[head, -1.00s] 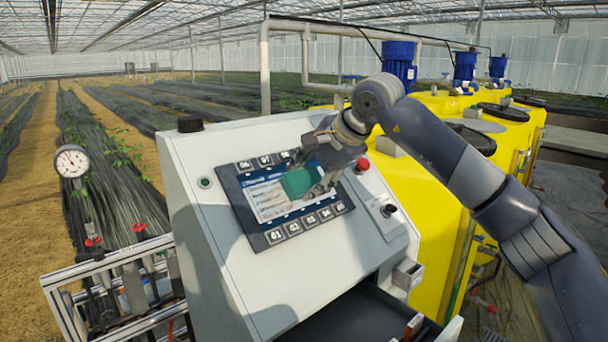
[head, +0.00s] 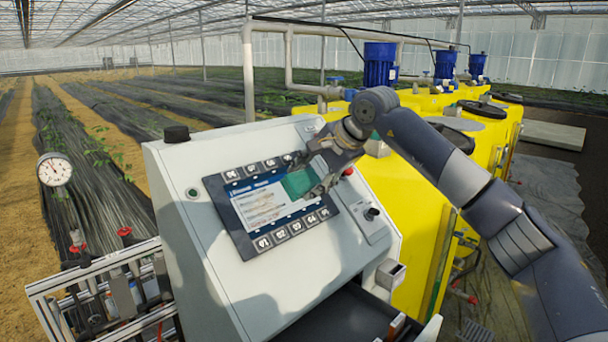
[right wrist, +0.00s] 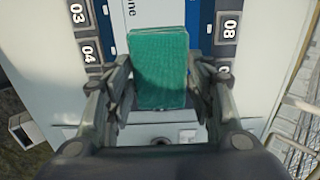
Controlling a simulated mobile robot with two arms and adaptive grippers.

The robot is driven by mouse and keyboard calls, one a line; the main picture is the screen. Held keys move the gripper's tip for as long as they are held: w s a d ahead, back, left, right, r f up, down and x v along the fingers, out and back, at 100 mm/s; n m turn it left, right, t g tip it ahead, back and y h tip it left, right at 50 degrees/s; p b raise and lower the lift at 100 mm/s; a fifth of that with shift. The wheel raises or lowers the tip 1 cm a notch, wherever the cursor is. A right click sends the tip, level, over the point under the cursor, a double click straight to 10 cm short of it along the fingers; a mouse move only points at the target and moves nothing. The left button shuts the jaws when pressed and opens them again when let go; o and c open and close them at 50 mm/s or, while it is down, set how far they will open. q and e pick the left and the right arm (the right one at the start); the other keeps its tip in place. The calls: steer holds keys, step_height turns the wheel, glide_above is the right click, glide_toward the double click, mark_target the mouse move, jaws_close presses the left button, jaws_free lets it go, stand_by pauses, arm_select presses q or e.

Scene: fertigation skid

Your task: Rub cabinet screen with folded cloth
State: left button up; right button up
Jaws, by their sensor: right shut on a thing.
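The cabinet screen (head: 264,205) is a lit panel in a dark bezel on the sloped face of the grey cabinet (head: 185,240), with numbered keys above and below it. My right gripper (head: 308,184) is shut on the folded green cloth (head: 297,184), over the right part of the screen. In the right wrist view the cloth (right wrist: 159,68) sits between both fingers and covers part of the screen. It looks close against the screen; the exact contact is hidden. My left gripper is not in view.
An emergency button (head: 347,172) and a black knob (head: 372,213) sit right of the screen. An open drawer (head: 345,318) juts out below. Yellow tanks (head: 425,200) stand behind my right arm. A pressure gauge (head: 54,170) is at left.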

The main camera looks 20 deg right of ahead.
steer(key=shift+a+f+b, duration=0.1)
steer(key=shift+f+b, duration=0.15)
steer(key=shift+b, duration=0.15)
steer(key=shift+s+a, duration=0.25)
steer(key=shift+s, duration=0.05)
steer(key=shift+s+a+r+b, duration=0.1)
steer(key=shift+s+a+b, duration=0.3)
steer(key=shift+a, duration=0.8)
steer(key=shift+s+a+b, duration=0.15)
steer(key=shift+s+a, duration=0.4)
steer(key=shift+a, duration=0.7)
steer(key=shift+s+a+r+b, duration=0.1)
steer(key=shift+s+a+b, duration=0.3)
steer(key=shift+a, duration=0.8)
steer(key=shift+s+a+f+b, duration=0.15)
steer(key=shift+s+a, duration=0.2)
steer(key=shift+a, duration=0.4)
steer(key=shift+s+a+b, duration=0.2)
steer(key=shift+s+a, duration=0.1)
steer(key=shift+a, duration=0.5)
steer(key=shift+s+a+f+b, duration=0.15)
steer(key=shift+s+a, duration=0.2)
steer(key=shift+a, duration=0.4)
steer(key=shift+s+a+r, duration=0.15)
steer(key=shift+s+a, duration=0.15)
steer(key=shift+a, duration=0.45)
steer(key=shift+d+r, duration=0.1)
steer(key=shift+r, duration=0.05)
